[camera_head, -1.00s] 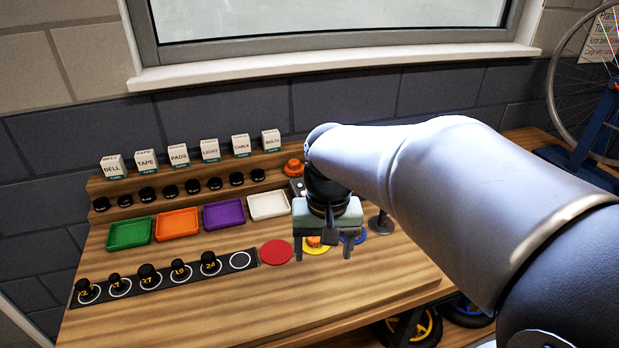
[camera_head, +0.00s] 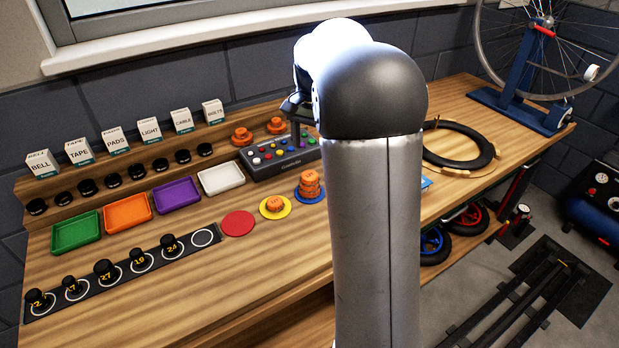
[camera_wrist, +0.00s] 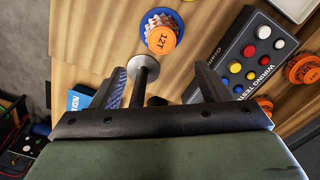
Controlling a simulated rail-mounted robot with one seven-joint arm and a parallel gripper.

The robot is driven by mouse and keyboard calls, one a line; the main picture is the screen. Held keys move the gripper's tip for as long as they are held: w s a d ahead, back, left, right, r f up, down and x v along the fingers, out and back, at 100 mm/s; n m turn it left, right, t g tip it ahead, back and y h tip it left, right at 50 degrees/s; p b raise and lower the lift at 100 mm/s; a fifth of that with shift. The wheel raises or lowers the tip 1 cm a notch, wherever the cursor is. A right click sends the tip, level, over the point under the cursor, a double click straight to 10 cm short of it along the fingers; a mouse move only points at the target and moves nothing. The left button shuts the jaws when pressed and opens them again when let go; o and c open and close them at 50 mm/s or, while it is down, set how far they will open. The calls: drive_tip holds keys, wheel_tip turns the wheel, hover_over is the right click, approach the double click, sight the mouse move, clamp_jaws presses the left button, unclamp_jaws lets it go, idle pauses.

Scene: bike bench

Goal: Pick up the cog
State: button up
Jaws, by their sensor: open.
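Several orange cogs show. A stack of them (camera_head: 310,185) stands on the blue disc (camera_head: 298,197), and one lower cog pile (camera_head: 275,204) sits on the yellow disc (camera_head: 262,212). Two more orange cogs (camera_head: 242,137) (camera_head: 277,126) are on the back ledge. In the wrist view, the cog marked 12T (camera_wrist: 162,40) tops the stack on the blue disc, beyond my fingertips. My gripper (camera_wrist: 160,82) is open, and no cog is between its fingers. A stand with a round silver top (camera_wrist: 143,66) shows between the fingers. My arm hides most of the gripper in the head view.
The wiring tester box (camera_head: 280,157) with coloured buttons lies behind the discs. A red disc (camera_head: 238,223) is bare. Coloured trays (camera_head: 178,195) and a strip of black knobs (camera_head: 120,274) lie left. A tyre ring (camera_head: 458,145) lies right.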

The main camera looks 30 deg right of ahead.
sight(310, 175)
wheel_tip(310, 175, down, 3)
drive_tip(key=shift+f, duration=0.15)
drive_tip(key=shift+s+a+f+p, duration=0.1)
drive_tip(key=shift+a+f+p, duration=0.05)
drive_tip(key=shift+f, duration=0.75)
drive_tip(key=shift+w+a+f+p, duration=0.1)
drive_tip(key=shift+a+f+p, duration=0.1)
drive_tip(key=shift+f, duration=0.65)
drive_tip(key=shift+s+a+f+p, duration=0.1)
drive_tip(key=shift+a+f, duration=0.05)
drive_tip(key=shift+f, duration=0.75)
drive_tip(key=c, duration=1.1)
